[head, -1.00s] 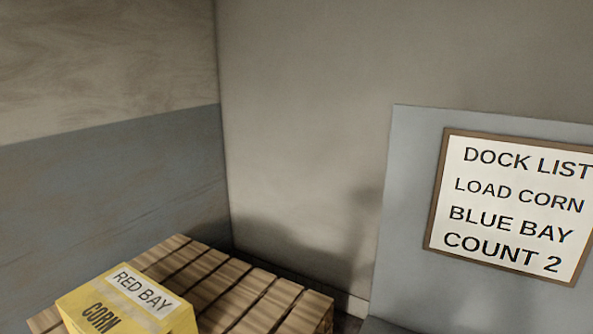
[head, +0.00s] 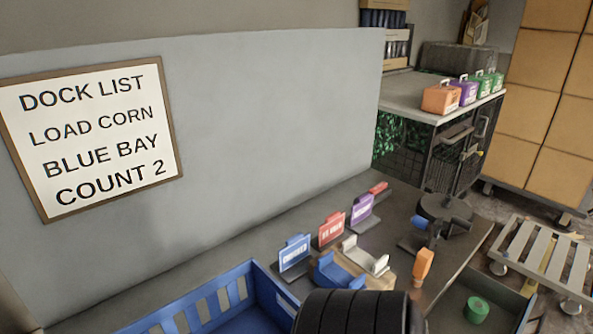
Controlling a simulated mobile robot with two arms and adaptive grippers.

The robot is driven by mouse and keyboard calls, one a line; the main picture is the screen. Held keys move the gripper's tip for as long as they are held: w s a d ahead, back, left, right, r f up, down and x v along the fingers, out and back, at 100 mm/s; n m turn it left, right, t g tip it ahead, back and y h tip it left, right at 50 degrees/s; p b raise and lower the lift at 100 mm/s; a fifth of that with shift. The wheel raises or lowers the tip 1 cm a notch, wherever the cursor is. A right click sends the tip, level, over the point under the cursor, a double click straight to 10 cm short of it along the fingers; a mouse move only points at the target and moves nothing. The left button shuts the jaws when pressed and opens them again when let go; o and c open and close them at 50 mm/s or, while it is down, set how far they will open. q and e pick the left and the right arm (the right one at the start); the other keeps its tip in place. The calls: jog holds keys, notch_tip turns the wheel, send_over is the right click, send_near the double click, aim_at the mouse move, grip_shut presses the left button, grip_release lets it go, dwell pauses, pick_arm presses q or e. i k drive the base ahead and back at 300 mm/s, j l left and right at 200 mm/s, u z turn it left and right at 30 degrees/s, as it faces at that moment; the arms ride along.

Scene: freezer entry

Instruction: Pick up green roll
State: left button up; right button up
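The green roll (head: 477,310) is a short green cylinder with a dark hole in its top. It stands in a dark open tray (head: 515,312) at the lower right of the head view, below the right end of the counter. Nothing covers it.
A dark counter (head: 240,247) holds a blue crate (head: 262,280), blue, red and purple label stands, an orange block (head: 423,268) and a round black device (head: 445,207). A slatted cart (head: 548,250) stands right. Coloured boxes line a rear worktop (head: 408,97). Stacked cartons (head: 545,75) stand behind.

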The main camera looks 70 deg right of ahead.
aim_at(476, 309)
jog(key=k+z, duration=0.15)
jog(key=z, duration=1.8)
